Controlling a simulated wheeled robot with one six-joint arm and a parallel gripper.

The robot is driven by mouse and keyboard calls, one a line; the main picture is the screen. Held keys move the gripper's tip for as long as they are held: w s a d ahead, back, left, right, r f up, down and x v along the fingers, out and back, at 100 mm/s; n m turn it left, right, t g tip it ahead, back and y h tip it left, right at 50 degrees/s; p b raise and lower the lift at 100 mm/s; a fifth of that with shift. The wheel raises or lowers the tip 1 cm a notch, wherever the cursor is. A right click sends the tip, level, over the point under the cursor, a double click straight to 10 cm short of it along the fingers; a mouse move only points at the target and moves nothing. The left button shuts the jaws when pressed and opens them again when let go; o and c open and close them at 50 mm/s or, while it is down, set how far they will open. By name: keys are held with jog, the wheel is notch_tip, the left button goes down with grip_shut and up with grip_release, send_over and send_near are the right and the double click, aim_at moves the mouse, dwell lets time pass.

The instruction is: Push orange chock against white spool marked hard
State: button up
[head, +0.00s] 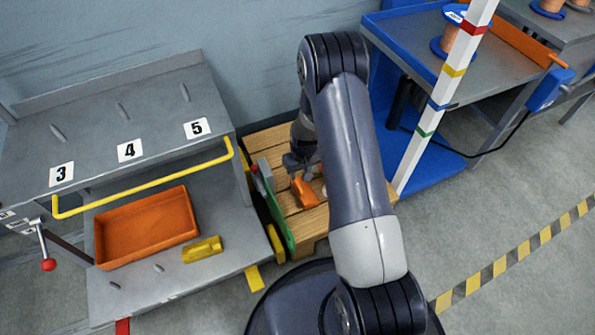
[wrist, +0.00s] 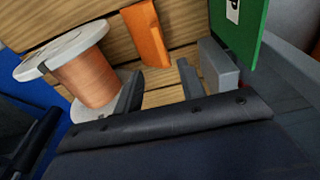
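The orange chock (wrist: 146,35) lies on the wooden plank deck; the head view shows it too (head: 304,193). A spool with white flanges and copper-coloured winding (wrist: 82,75) lies on its side left of the chock in the wrist view, with a clear gap between them. My arm mostly hides it in the head view, and I can read no marking on it. My gripper (wrist: 160,86) is open and empty, its two fingers apart just short of the chock. In the head view my gripper (head: 301,163) is over the deck.
A grey block (wrist: 218,66) and an upright green panel (wrist: 240,30) stand right of the chock in the wrist view. Left of the deck (head: 265,142) is a grey bench with an orange tray (head: 146,228) and yellow rail (head: 150,185). A striped white post (head: 446,85) stands to the right.

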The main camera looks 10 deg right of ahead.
aim_at(299, 185)
jog(key=f+b, duration=0.1)
jog(key=f, duration=0.2)
jog(key=w+f+b, duration=0.1)
jog(key=f, duration=0.3)
jog(key=f+b, duration=0.1)
jog(key=f, duration=0.2)
jog(key=shift+w+a+f, duration=0.15)
jog(key=shift+f, duration=0.2)
grip_shut()
